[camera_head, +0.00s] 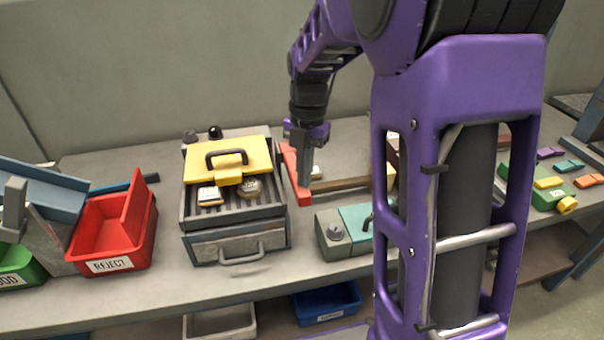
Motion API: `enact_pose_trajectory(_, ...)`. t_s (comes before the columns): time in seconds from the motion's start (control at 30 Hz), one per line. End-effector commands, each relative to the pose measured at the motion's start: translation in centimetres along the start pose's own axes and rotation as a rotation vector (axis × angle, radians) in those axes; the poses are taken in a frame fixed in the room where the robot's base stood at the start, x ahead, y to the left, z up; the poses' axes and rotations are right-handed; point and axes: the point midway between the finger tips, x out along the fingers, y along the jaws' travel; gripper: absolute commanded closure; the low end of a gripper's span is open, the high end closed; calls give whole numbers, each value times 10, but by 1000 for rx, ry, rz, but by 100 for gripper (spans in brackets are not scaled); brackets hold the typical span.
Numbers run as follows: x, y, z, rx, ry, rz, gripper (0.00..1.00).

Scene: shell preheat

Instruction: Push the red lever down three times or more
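The red lever (300,194) is a long, flat red bar just right of the grill-like machine, running from the back toward the front of the bench. My gripper (304,180) points down at the lever's front half. Its grey fingers look closed together, with nothing seen between them. The fingertips overlap the lever's right edge in the picture; I cannot tell whether they touch it. The fingers hide part of the lever.
The machine (240,246) has a yellow handled lid (195,160) and a slatted top with small pieces. A red reject bin (110,240) stands left. A grey-green box (335,232) with a knob sits right. My purple arm blocks the right-centre view.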

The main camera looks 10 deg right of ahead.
Motion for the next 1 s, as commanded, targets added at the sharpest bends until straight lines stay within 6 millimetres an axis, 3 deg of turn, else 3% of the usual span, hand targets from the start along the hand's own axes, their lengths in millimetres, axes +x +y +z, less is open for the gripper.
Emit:
enact_pose_trajectory(0.33,-14,0,29,2,1,-1,100)
enact_pose_trajectory(0.67,-15,0,29,0,1,-1,100)
enact_pose_trajectory(0.87,-43,0,29,0,-2,1,100)
enact_pose_trajectory(1.0,-78,0,29,0,-4,2,100)
